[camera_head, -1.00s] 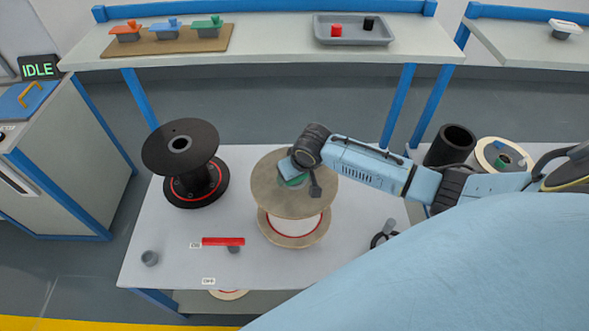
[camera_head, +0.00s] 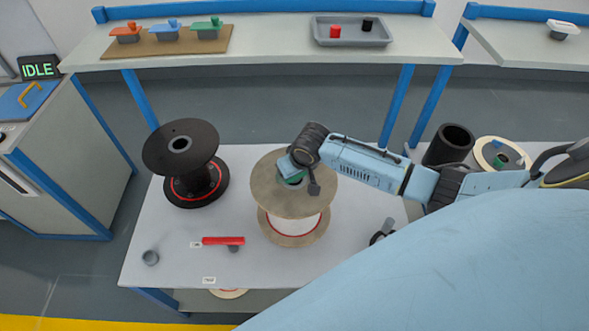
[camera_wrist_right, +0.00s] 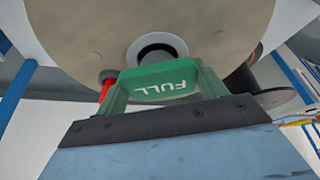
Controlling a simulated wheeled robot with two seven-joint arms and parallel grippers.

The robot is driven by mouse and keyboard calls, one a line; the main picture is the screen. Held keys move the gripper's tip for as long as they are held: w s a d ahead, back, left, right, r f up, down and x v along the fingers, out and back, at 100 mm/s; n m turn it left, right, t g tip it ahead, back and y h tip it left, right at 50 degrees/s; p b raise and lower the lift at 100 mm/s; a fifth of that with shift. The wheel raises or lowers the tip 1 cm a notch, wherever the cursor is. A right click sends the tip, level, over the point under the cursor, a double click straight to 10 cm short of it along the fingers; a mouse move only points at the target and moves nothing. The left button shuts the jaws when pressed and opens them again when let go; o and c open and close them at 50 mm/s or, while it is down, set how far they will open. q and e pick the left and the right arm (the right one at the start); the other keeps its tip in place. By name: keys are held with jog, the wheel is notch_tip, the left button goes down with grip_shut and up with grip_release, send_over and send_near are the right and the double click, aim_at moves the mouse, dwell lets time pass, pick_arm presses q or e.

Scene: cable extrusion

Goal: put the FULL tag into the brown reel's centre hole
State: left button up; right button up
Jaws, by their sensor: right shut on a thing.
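The brown reel (camera_head: 268,200) stands upright on the white table. My right gripper (camera_head: 294,177) is over its top flange and shut on the green FULL tag (camera_head: 296,180). In the right wrist view, the FULL tag (camera_wrist_right: 165,86) shows its white lettering upside down. It lies close to the grey-rimmed centre hole (camera_wrist_right: 156,50) of the brown reel (camera_wrist_right: 200,25), overlapping the hole's near edge in the picture. The hole's dark inside shows beyond the tag. I cannot tell whether the tag touches the reel. My left gripper is not in view.
A black reel (camera_head: 180,150) stands to the left. A black tube (camera_head: 450,145) and a cream reel (camera_head: 490,152) are at the right.

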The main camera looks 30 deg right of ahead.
jog(key=shift+f, duration=0.35)
dwell(0.4)
jog(key=shift+s+f, duration=0.15)
jog(key=shift+s+a+f+b, duration=0.15)
jog(key=shift+s+f+b, duration=0.2)
jog(key=shift+f, duration=0.05)
jog(key=shift+w+r+p, duration=0.3)
jog(key=shift+r+p, duration=0.3)
jog(key=shift+p, duration=0.35)
jog(key=shift+r, duration=0.15)
jog(key=shift+w+r, duration=0.2)
jog(key=shift+p, duration=0.55)
jog(key=shift+f, duration=0.4)
dwell(0.4)
